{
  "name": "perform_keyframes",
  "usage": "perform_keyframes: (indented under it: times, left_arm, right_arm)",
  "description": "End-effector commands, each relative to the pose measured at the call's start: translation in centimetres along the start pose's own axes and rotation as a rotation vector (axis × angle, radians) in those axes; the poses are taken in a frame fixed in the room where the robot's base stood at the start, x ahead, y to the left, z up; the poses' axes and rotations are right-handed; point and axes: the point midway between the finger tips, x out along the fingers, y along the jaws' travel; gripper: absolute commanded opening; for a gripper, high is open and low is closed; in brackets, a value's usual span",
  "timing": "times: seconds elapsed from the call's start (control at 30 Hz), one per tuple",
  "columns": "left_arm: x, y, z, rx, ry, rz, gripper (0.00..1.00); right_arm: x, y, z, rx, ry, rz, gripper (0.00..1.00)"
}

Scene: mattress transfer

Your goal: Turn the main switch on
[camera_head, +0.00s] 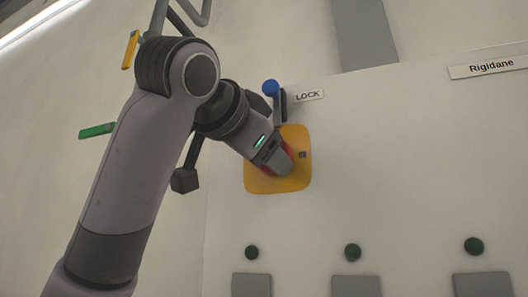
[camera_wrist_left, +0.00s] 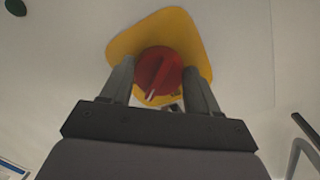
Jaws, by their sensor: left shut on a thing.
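The main switch is a red round knob (camera_wrist_left: 159,72) on a yellow plate (camera_head: 303,172) fixed to a pale panel. The yellow plate also shows in the left wrist view (camera_wrist_left: 181,22). My left gripper (camera_head: 280,160) is at the knob, its two fingers on either side of it. In the left wrist view my left gripper (camera_wrist_left: 160,78) is shut on the red knob. A pale line marks the knob's lower part. In the head view the gripper hides most of the knob. My right gripper is not in view.
A blue-tipped lever (camera_head: 270,88) stands beside a LOCK label (camera_head: 309,95) just above the plate. Green round buttons (camera_head: 352,251) line the lower panel. A Rigidane label (camera_head: 490,67) is at upper right. The panel's middle right is clear.

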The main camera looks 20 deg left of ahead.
Motion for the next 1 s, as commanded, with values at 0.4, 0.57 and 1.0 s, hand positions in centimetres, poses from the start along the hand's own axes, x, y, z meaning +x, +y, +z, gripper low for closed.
perform_keyframes:
  times: [0.4,0.57,1.0]
  left_arm:
    - [-0.08,-0.19,-0.23,0.379,-0.036,-0.009,0.3]
    - [-0.09,-0.22,-0.28,0.494,-0.047,-0.012,0.3]
    - [-0.07,-0.23,-0.35,0.654,-0.063,-0.015,0.3]
  right_arm:
    - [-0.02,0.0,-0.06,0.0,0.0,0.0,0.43]
    - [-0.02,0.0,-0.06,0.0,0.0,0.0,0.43]
    - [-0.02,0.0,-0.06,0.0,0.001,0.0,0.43]
